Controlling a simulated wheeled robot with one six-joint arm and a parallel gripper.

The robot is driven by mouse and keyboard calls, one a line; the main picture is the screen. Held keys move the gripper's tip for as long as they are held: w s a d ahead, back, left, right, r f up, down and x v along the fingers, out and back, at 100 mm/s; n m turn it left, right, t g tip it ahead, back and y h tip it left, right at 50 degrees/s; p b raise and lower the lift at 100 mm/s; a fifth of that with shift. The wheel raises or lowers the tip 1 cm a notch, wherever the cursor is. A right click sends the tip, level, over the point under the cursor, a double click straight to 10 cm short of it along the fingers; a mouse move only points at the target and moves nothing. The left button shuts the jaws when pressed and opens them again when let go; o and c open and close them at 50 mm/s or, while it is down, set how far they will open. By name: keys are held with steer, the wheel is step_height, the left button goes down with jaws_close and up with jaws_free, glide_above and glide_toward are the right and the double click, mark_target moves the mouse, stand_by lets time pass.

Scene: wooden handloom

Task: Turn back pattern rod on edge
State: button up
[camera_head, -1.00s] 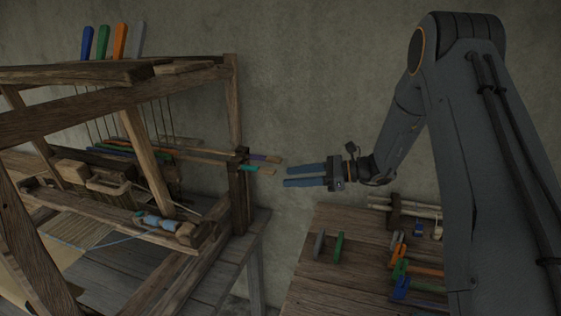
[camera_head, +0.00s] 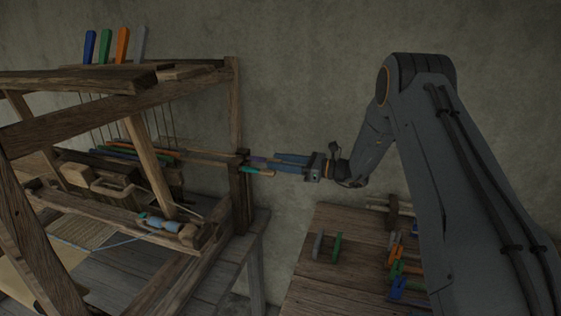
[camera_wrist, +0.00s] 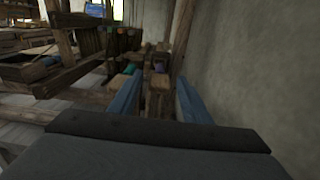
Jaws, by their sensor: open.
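Two pattern rods stick out side by side from the right post of the loom (camera_head: 236,135). The back rod, with a purple band (camera_head: 259,160), is nearer the wall. The front rod has a teal band (camera_head: 248,170). My gripper (camera_head: 275,163) is open at their free ends. In the wrist view, the back rod's wooden end (camera_wrist: 158,82) lies between the fingers of my gripper (camera_wrist: 156,98), and its purple band shows beyond. The front rod's teal band (camera_wrist: 128,70) shows by the left finger. I cannot tell whether a finger touches either rod.
A wooden table (camera_head: 310,270) at the lower right holds a grey and a green piece, coloured clamps and rods. The wall (camera_wrist: 240,70) stands close on the right in the wrist view. Coloured tabs (camera_head: 105,46) stand on the loom's top.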

steer(key=c, duration=1)
steer(key=shift+c, duration=0.2)
steer(key=shift+n+b, duration=0.4)
steer(key=shift+b, duration=0.05)
steer(key=n+b, duration=0.3)
steer(key=shift+f+n+b, duration=0.15)
steer(key=shift+n+b, duration=0.2)
steer(key=shift+n, duration=0.05)
steer(key=n+b, duration=0.4)
steer(key=shift+n, duration=0.3)
steer(key=n+b, duration=0.5)
steer(key=b, duration=0.1)
steer(key=shift+s+a+f, duration=0.1)
steer(key=shift+f, duration=0.05)
steer(key=n+b, duration=0.3)
steer(key=b, duration=0.1)
steer(key=shift+s+n+b, duration=0.1)
steer(key=shift+n+b, duration=0.2)
